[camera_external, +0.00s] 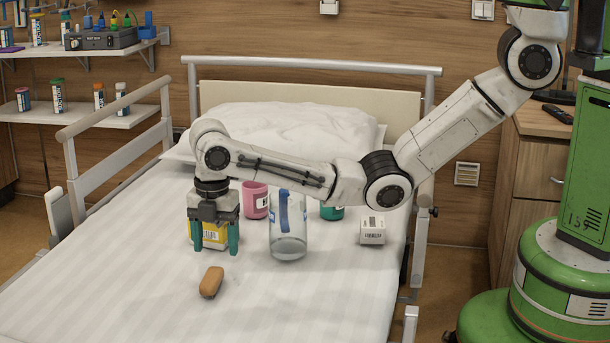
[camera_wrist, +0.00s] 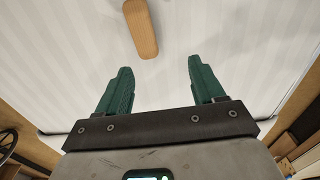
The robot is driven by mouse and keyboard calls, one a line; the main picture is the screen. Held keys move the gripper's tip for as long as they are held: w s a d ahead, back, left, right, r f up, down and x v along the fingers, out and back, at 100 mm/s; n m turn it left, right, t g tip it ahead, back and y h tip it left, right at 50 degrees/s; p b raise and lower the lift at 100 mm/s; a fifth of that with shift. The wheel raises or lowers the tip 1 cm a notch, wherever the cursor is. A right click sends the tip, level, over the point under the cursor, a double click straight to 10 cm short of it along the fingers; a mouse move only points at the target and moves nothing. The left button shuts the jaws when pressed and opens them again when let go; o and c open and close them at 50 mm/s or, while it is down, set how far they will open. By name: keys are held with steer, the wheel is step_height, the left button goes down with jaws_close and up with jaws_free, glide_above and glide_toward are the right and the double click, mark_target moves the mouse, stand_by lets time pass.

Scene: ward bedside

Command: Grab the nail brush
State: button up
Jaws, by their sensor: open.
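The nail brush (camera_external: 211,281) is a small orange-brown block with rounded ends, lying on the white bed sheet in the external view. In the wrist view the nail brush (camera_wrist: 140,28) lies beyond my fingertips, a little left of the middle between them, cut off by the top edge. My gripper (camera_external: 214,250) points down above the bed, behind the brush in the external view. Its two green fingers are apart with nothing between them in the wrist view (camera_wrist: 159,75). The brush's bristles cannot be made out.
A yellow-and-white container (camera_external: 214,231) stands behind my gripper. A clear jug (camera_external: 289,237), a pink cup (camera_external: 255,200), a green item (camera_external: 332,212) and a white box (camera_external: 372,231) stand to the right. The sheet (camera_external: 130,290) around the brush is clear. Bed rails (camera_external: 112,108) flank it.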

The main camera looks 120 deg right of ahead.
steer(key=d+r, duration=0.1)
steer(key=d, duration=0.2)
steer(key=b, duration=0.2)
glide_above(211, 277)
steer(key=shift+n, duration=0.3)
steer(key=f, duration=0.4)
steer(key=shift+s+a+f, duration=0.15)
steer(key=shift+s+f, duration=0.15)
steer(key=shift+f, duration=0.05)
steer(key=f+b, duration=0.1)
steer(key=f, duration=0.2)
steer(key=f+b, duration=0.1)
steer(key=f, duration=0.1)
steer(key=shift+w+d+f+b, duration=0.2)
steer(key=shift+w+f+b, duration=0.05)
steer(key=shift+f+b, duration=0.1)
steer(key=shift+r, duration=0.1)
steer(key=c, duration=1.1)
steer(key=shift+c, duration=0.2)
